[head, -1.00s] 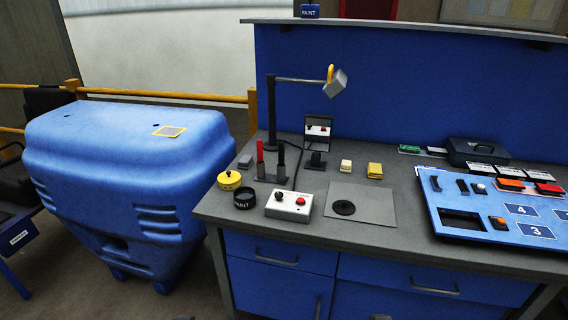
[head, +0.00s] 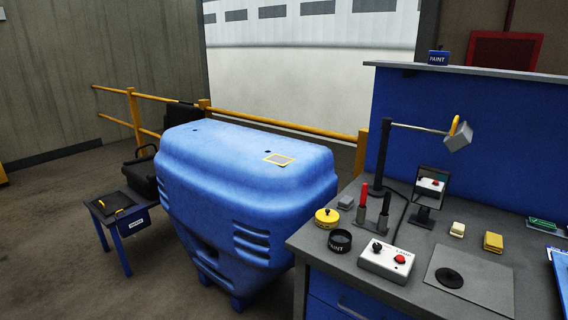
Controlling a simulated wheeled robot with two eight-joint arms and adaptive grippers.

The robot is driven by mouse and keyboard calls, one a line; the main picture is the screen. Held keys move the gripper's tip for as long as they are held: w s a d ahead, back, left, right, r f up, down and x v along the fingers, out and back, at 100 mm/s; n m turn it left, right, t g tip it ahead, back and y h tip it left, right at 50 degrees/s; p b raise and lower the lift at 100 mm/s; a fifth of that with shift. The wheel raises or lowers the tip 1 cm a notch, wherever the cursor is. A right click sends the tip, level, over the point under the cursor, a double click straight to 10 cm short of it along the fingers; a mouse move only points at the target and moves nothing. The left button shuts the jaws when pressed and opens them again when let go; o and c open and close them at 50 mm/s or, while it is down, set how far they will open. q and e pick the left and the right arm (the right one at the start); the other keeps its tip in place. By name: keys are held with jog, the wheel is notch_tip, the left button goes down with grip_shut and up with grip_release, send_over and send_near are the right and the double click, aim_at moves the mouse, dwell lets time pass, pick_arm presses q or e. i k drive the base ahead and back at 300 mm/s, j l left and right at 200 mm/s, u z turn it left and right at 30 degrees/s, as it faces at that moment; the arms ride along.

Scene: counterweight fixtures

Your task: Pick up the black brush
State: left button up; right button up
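A slim black upright handle (head: 386,202), which looks like the black brush, stands in a small dark holder (head: 372,222) on the grey workbench. A similar red handle (head: 363,197) stands just left of it in the same holder. The lower ends of both are hidden in the holder. Neither of my grippers is in the head view.
A large blue bin-like body (head: 245,190) stands left of the bench (head: 310,241).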

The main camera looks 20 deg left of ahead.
aim_at(386, 204)
jog(key=i+j+z, duration=0.45)
jog(key=j, duration=0.2)
jog(key=i+j+z, duration=0.2)
jog(key=j, duration=0.15)
